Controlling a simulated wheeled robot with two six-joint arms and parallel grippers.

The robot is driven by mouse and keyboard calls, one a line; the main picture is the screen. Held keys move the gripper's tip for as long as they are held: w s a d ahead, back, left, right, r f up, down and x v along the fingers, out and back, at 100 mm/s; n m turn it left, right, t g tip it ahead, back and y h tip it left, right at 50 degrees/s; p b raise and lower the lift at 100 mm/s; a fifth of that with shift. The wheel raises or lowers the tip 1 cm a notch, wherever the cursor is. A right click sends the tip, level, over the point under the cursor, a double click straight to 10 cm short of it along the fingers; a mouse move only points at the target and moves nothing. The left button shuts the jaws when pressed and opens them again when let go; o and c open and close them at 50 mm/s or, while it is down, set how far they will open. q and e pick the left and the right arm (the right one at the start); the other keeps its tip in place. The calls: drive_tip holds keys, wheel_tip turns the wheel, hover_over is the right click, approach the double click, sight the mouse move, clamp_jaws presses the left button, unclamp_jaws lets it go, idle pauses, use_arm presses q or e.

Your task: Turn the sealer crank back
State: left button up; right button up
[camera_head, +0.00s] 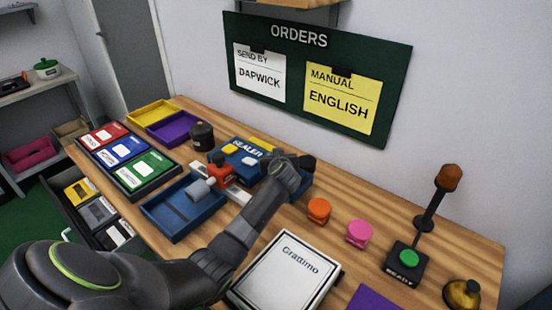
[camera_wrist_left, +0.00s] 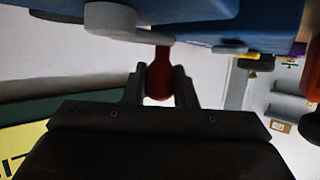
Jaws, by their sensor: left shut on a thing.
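The blue sealer (camera_head: 238,155), lettered on top, stands at the back of the wooden table. My left arm reaches over the table to its right side. My left gripper (camera_head: 308,162) is there, shut on the red crank handle (camera_wrist_left: 160,78), which shows between the two fingers in the left wrist view. A grey round part (camera_wrist_left: 110,18) of the crank sits beside the blue body above the handle. In the head view my gripper hides the crank. My right gripper is in neither view.
A red device with a grey roller (camera_head: 222,172) and a blue tray (camera_head: 165,218) are left of my forearm. A white Grattimo box (camera_head: 285,272) lies in front. Orange (camera_head: 319,210) and pink (camera_head: 359,233) stamps and a green-button stand (camera_head: 408,258) are to the right.

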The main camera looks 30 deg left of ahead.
use_arm(q)
drive_tip(key=shift+f, duration=0.15)
drive_tip(key=o, duration=1)
drive_tip(key=shift+c, duration=0.2)
drive_tip(key=b+v, duration=0.1)
drive_tip(key=v, duration=1.6)
drive_tip(key=shift+s+r, duration=0.15)
drive_tip(key=shift+r, duration=0.15)
